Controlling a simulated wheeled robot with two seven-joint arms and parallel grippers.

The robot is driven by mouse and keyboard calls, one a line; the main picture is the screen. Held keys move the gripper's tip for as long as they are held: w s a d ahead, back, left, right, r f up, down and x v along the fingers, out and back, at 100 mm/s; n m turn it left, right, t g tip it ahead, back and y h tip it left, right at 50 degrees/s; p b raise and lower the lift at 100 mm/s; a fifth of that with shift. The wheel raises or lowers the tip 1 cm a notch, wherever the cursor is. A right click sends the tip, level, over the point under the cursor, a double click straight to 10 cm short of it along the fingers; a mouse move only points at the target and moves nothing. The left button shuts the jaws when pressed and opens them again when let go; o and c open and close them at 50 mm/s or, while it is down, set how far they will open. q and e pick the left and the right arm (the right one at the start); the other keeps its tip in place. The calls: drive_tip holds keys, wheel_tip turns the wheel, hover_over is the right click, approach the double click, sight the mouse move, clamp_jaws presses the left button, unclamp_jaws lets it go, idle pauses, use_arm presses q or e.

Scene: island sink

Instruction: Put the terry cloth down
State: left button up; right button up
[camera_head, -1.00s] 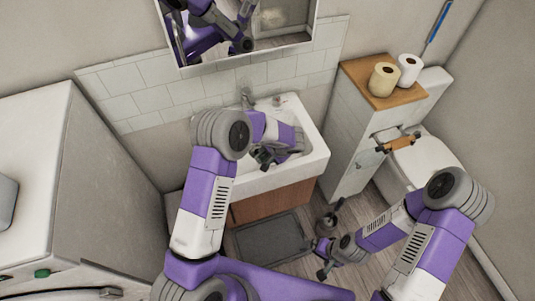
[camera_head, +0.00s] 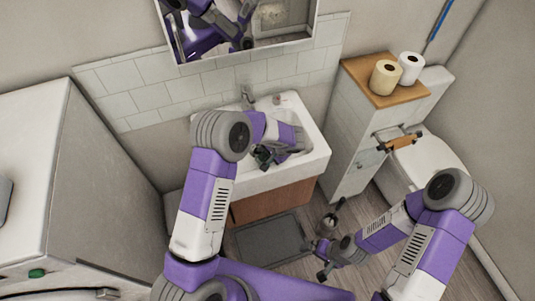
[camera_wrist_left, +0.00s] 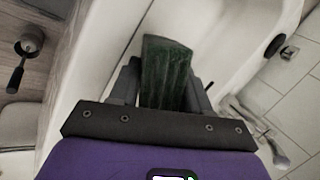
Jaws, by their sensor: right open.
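The terry cloth (camera_wrist_left: 166,72) shows in the left wrist view as a dark green, folded-looking piece between the two fingers of my left gripper (camera_wrist_left: 166,85). The fingers press against its sides. In the head view my left gripper (camera_head: 262,157) is over the white sink (camera_head: 312,160), near its front left part; the cloth is small and dark there. I cannot tell whether the cloth touches the sink. My right gripper (camera_head: 322,274) is open and low over the floor, right of the grey mat.
A faucet (camera_head: 246,97) stands at the back of the sink. A grey mat (camera_head: 270,240) lies on the floor in front. A cabinet with a wooden top (camera_head: 362,77) bears two paper rolls, right of the sink. A toilet (camera_head: 430,160) stands further right. A toilet brush (camera_head: 329,222) stands near my right arm.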

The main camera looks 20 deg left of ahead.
use_arm(q)
drive_tip(key=shift+s+d+f, duration=0.1)
drive_tip(key=shift+s+d, duration=0.05)
drive_tip(key=shift+r+p, duration=0.4)
drive_tip(key=shift+p, duration=0.25)
drive_tip(key=shift+r+p, duration=0.45)
drive_tip(key=shift+p, duration=0.1)
drive_tip(key=v, duration=1.1)
drive_tip(key=s+f+n+g+h, duration=0.1)
drive_tip(key=s+f+n+h, duration=0.3)
drive_tip(key=s+f, duration=0.6)
drive_tip(key=s+f+n+g+h, duration=0.1)
drive_tip(key=s+f+n+h, duration=0.3)
drive_tip(key=s+f, duration=0.6)
drive_tip(key=shift+s+d+f+n+h, duration=0.3)
drive_tip(key=shift+s+h, duration=0.4)
drive_tip(key=shift+s, duration=1.8)
